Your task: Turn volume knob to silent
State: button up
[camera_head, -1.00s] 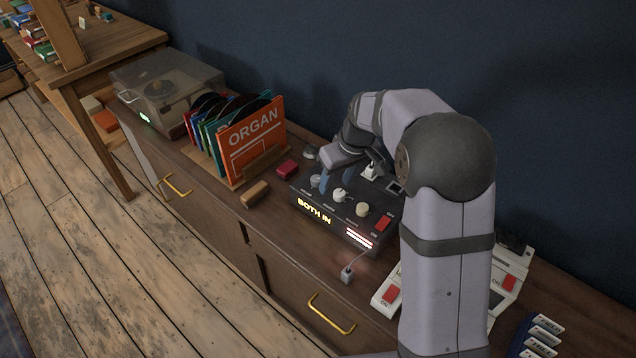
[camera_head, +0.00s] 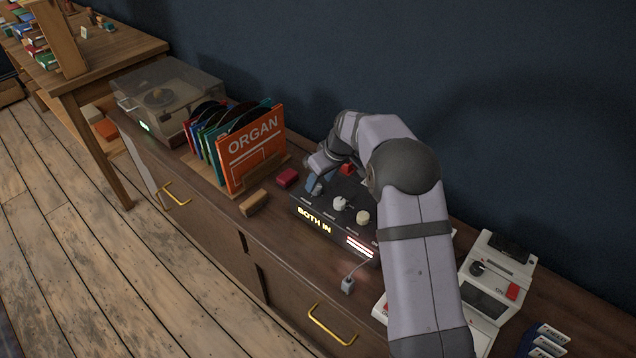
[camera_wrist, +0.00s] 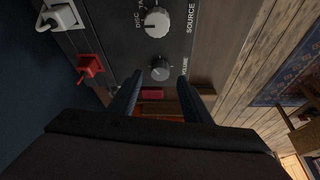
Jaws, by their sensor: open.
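The black mixer box (camera_head: 314,215) sits on the cabinet and its lit front reads BOTH IN. The grey volume knob (camera_wrist: 159,73), beside the word VOLUME, shows in the wrist view with a pointer line on top. My gripper (camera_wrist: 158,84) is open, its two dark fingers on either side of the knob and apart from each other. I cannot tell whether they touch it. In the head view my gripper (camera_head: 314,183) is over the box's left end and hides the volume knob. A white source knob (camera_wrist: 156,22) stands beside it.
A cream knob (camera_head: 363,217) is further right on the box. A red plug (camera_wrist: 89,65) and white plug (camera_wrist: 61,17) are at its back edge. A red block (camera_head: 287,177), a tan block (camera_head: 254,202) and the record rack (camera_head: 232,192) stand to the left.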

aim_at(317, 186)
jog(key=shift+p+x, duration=0.3)
jog(key=shift+x, duration=1.4)
jog(key=c, duration=1.1)
jog(key=shift+o, duration=0.2)
jog(key=shift+d+n+b, duration=0.1)
jog(key=shift+n+b, duration=0.2)
jog(key=shift+b, duration=0.1)
jog(key=shift+w+f+n+y+b, duration=0.15)
jog(key=shift+n+y+b, duration=0.25)
jog(key=shift+n+b, duration=0.45)
jog(key=n+g, duration=0.1)
jog(key=n, duration=0.1)
jog(key=shift+d+n+y, duration=0.1)
jog(key=shift+n+y, duration=0.2)
jog(key=shift+n, duration=0.05)
jog(key=n, duration=0.1)
jog(key=n+g+p, duration=0.1)
jog(key=shift+w+r+n, duration=0.1)
jog(key=shift+r+n, duration=0.15)
jog(key=shift+n, duration=0.15)
jog(key=shift+n+g+p, duration=0.6)
jog(key=shift+n+p, duration=0.5)
